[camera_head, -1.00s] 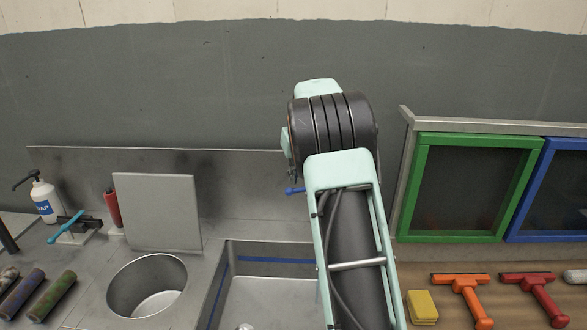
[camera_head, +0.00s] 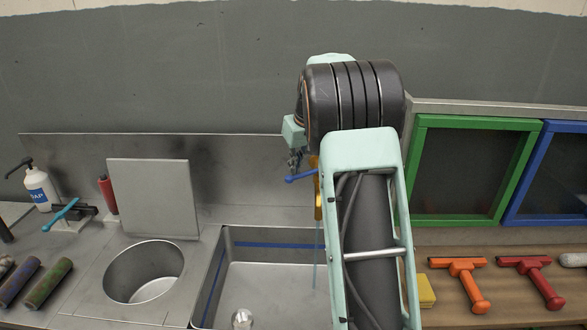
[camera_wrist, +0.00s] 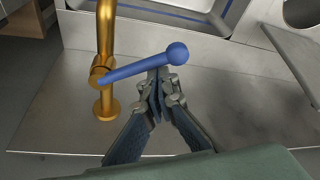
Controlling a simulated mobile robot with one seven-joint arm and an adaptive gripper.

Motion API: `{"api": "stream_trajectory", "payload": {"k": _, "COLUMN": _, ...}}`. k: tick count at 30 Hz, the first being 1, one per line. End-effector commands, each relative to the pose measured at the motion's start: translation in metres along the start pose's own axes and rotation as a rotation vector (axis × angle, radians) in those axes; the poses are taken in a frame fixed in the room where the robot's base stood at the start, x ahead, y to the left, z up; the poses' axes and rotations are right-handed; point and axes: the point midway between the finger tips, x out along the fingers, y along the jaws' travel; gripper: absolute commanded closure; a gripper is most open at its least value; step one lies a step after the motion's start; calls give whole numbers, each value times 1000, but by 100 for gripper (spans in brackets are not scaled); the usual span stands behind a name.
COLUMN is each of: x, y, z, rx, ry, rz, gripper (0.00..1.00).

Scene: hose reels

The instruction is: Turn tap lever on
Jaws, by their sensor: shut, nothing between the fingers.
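The tap (camera_wrist: 107,40) is brass, with a blue lever (camera_wrist: 140,66) ending in a round knob at the right. In the head view the lever (camera_head: 300,177) points left from the brass tap (camera_head: 318,200), partly hidden by my arm. A thin pale-blue line, like a water stream, drops below the spout into the sink. My gripper (camera_wrist: 158,82) is shut and empty, its fingertips right beside the lever near the knob; I cannot tell if they touch. In the head view my gripper (camera_head: 295,160) is just above the lever.
The steel sink (camera_head: 222,270) lies below the tap, with a round basin (camera_head: 110,275) to its left. A soap bottle (camera_head: 39,190) and rollers (camera_head: 48,283) are at the far left. Framed screens (camera_head: 420,170) and squeegees (camera_head: 467,285) are at the right.

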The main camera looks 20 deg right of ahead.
Motion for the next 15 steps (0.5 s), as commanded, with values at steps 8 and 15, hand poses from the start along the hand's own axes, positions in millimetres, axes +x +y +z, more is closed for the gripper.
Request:
{"api": "stream_trajectory", "payload": {"k": 8, "x": -1, "y": 0, "z": 5, "rx": 1, "ry": -2, "rz": 1, "gripper": 100}}
{"api": "stream_trajectory", "payload": {"k": 15, "x": -5, "y": 0, "z": 4, "rx": 1, "ry": 0, "rz": 1, "gripper": 100}}
